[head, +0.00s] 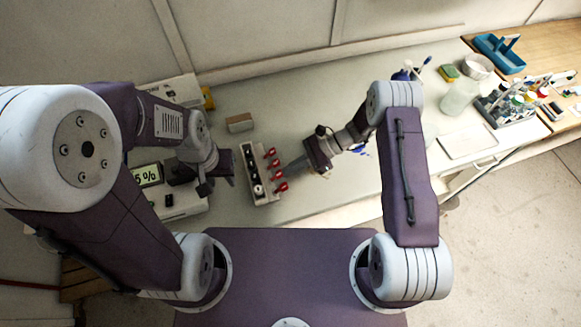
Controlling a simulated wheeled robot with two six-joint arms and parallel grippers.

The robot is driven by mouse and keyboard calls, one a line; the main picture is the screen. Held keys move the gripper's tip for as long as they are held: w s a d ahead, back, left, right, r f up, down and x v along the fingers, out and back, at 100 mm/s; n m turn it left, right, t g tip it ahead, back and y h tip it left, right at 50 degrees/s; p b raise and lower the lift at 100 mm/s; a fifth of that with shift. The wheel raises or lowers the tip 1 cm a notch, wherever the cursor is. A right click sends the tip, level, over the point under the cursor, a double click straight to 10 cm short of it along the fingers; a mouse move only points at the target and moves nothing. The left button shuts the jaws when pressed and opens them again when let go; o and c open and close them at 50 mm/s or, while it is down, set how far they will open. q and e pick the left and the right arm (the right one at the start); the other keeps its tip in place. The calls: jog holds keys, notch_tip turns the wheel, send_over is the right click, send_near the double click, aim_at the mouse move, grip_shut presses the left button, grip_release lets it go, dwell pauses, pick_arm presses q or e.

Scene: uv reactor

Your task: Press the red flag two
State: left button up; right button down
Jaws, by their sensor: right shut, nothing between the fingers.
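A white reactor block (264,198) stands on the bench in the middle of the head view. Several red flags stick out from its right side in a row: a far one (271,152), one below it (275,163), another (278,175), and a near one (282,187). Which is number two is not marked legibly. My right gripper (292,168) is shut and empty, its tips just right of the middle flags. Whether it touches a flag cannot be told. My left gripper (216,180) is left of the block, apart from it; its fingers are too unclear to judge.
A device with a percent display (147,174) stands left, partly behind my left arm. A small brown box (240,122) lies behind the block. A tube rack (508,105), a beaker (459,97) and a blue carrier (499,52) stand far right. The bench between is mostly clear.

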aim_at(280, 173)
jog(key=a+r+h+p, duration=0.1)
jog(key=h+p, duration=0.1)
jog(key=a+r+t+h+p, duration=0.1)
jog(key=h+p, duration=0.1)
jog(key=p, duration=0.1)
jog(key=s+a+r+t+h+p, duration=0.1)
jog(key=r+h+p, duration=0.1)
jog(key=p, duration=0.1)
jog(key=shift+a+h+p, duration=0.15)
jog(key=shift+h+p, duration=0.3)
jog(key=shift+h, duration=0.05)
jog(key=shift+f, duration=0.25)
jog(key=shift+r, duration=0.5)
jog(key=shift+r+p, duration=0.35)
jog(key=shift+p, duration=0.15)
